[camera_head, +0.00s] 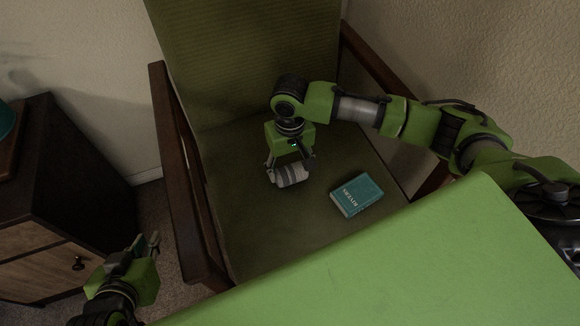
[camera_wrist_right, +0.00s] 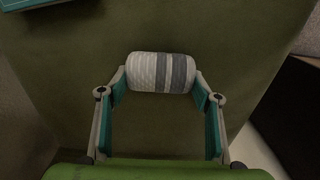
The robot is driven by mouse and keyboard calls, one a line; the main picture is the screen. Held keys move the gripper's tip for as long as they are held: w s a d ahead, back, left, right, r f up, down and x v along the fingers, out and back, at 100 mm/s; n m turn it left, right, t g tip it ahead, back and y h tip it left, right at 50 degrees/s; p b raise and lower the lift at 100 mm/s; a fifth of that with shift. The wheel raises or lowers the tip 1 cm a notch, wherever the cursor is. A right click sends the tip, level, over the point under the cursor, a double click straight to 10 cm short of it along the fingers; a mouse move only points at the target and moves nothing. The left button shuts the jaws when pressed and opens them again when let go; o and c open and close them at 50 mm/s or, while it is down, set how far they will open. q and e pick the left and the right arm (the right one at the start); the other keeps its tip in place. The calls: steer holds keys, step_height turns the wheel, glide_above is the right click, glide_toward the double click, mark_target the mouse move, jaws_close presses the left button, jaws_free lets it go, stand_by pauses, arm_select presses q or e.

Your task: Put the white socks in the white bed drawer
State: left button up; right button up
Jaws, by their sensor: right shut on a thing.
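The white socks (camera_head: 292,175) are a rolled bundle with grey stripes at the seat of the green armchair. My right gripper (camera_head: 290,168) points down from above and is shut on the bundle. In the right wrist view the socks (camera_wrist_right: 160,72) sit between the two fingertips (camera_wrist_right: 160,85), one at each end of the roll. I cannot tell whether the bundle touches the seat. My left gripper (camera_head: 147,245) is at the lower left, open and empty, away from the socks. No white bed drawer shows in either view.
A teal book (camera_head: 357,194) lies on the armchair seat (camera_head: 250,225), right of the socks. The chair's wooden armrests (camera_head: 178,180) stand at both sides. A dark cabinet with wooden drawer fronts (camera_head: 72,262) stands at the left. Carpet shows between cabinet and chair.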

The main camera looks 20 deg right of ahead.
arm_select(q)
steer(key=shift+s+f, duration=0.1)
arm_select(e)
steer(key=shift+f, duration=0.1)
steer(key=o, duration=1.1)
arm_select(q)
steer(key=shift+s+a+f, duration=0.15)
steer(key=shift+s+f, duration=0.1)
steer(key=shift+s, duration=0.05)
